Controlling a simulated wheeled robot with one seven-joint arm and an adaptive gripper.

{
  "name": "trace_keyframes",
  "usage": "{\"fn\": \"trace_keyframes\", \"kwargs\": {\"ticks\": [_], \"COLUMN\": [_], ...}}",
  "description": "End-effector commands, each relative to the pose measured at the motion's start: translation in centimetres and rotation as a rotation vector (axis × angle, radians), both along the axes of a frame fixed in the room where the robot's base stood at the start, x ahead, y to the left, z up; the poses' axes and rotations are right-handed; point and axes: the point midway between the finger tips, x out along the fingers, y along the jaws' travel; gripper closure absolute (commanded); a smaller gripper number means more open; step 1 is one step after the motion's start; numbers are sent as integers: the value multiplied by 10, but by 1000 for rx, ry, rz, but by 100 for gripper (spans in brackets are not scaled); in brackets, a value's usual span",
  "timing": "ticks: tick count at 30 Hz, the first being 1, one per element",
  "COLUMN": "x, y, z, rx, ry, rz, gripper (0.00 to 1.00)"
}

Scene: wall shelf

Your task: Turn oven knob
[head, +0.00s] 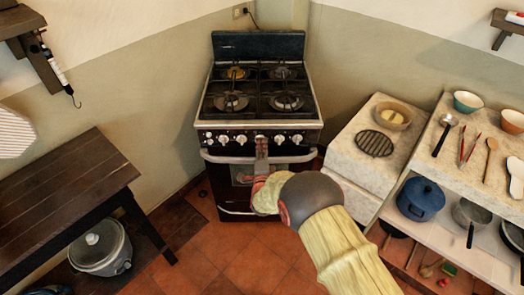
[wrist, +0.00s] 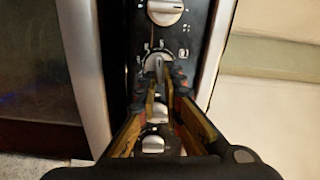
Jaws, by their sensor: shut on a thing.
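The oven (head: 262,185) stands against the far wall, with a row of silver knobs along its dark front panel (head: 232,138). My gripper (head: 261,146) is at the middle of this row, and its fingers cover part of the panel in the head view. In the wrist view my gripper (wrist: 160,78) has its fingertips on both sides of one silver oven knob (wrist: 156,63) and is shut on it. Another knob (wrist: 165,11) shows above it in that view. Further knobs (wrist: 152,144) show below, between the fingers.
The stove top carries burners with black grates (head: 285,102) and no pots. A handle bar (head: 222,157) runs below the knobs. A stone counter (head: 350,150) stands close on the right. A dark wooden table (head: 60,190) is at the left. Tiled floor (head: 225,255) lies open in front.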

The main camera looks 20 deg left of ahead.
Motion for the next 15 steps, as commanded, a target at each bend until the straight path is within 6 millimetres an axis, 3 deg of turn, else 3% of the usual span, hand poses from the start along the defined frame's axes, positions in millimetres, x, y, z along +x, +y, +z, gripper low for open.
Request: {"fn": "trace_keyframes", "kwargs": {"ticks": [15], "x": [-1], "y": [0], "z": [-8], "rx": [463], "ry": [156], "rz": [-1], "gripper": [100]}}
